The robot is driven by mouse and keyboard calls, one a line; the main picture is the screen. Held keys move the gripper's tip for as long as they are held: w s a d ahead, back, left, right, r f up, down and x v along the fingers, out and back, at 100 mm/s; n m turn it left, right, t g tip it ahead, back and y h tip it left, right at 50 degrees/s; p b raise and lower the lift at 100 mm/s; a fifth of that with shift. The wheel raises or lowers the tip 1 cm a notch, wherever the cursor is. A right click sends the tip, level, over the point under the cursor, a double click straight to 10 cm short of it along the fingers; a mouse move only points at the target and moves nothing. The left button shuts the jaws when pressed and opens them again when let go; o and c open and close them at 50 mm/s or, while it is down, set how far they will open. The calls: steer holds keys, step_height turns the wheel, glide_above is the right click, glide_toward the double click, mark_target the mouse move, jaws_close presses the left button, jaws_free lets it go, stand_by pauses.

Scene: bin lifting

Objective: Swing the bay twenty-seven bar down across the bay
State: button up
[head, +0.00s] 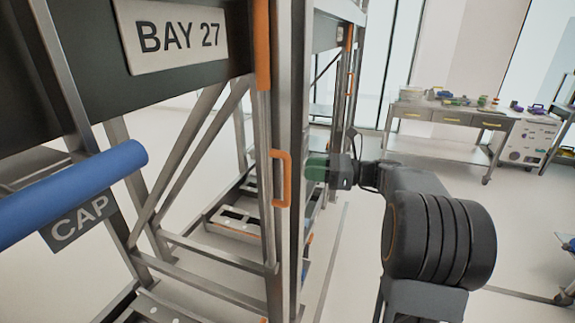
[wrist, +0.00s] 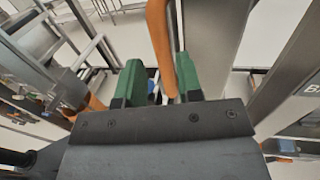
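The BAY 27 sign (head: 178,37) is on the dark beam at upper left in the head view. Beside it an upright metal bar (head: 266,125) with an orange upper section stands along the rack post. An orange loop handle (head: 281,178) sticks out from it. My gripper (head: 316,168), with green fingers, is just right of the handle, behind the post's line in the picture. In the wrist view my gripper (wrist: 158,82) is open. The orange handle (wrist: 160,40) reaches down between the fingers, closer to the right finger; contact cannot be told.
A blue tube (head: 75,190) with a CAP tag (head: 83,220) crosses the left side. Rack posts and diagonal braces stand close to my gripper. A workbench (head: 450,115) with small items stands at the back right. The floor between is clear.

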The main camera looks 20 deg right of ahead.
steer(key=p+x, duration=0.1)
steer(key=x, duration=0.6)
steer(key=shift+c, duration=0.2)
jaws_close()
